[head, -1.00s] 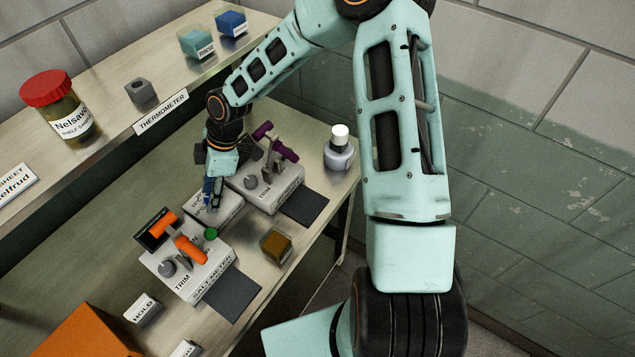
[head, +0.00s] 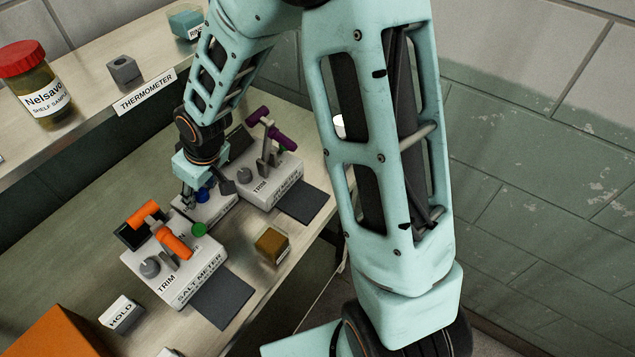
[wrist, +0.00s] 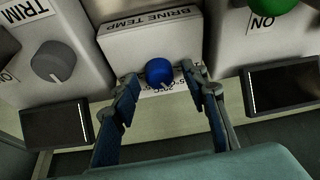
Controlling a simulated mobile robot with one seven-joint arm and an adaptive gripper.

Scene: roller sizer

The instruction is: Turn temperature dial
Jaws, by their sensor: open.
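The blue temperature dial (wrist: 160,72) sits on a light grey box marked BRINE TEMP (wrist: 150,38), with a printed scale along its near side. In the wrist view my gripper (wrist: 160,88) is open, one finger on each side of the dial. I cannot tell whether either finger touches it. In the head view my gripper (head: 190,192) hangs over the small box (head: 217,212) between two larger meters. A blue piece (head: 203,195), seemingly the dial, shows beside the fingers.
The salt meter (head: 185,275) has an orange handle (head: 175,243), grey trim knob (head: 149,267) and green button (head: 199,229). Another meter with a purple handle (head: 272,128) stands close on the other side. A small brown cube (head: 271,246) lies nearer the bench edge.

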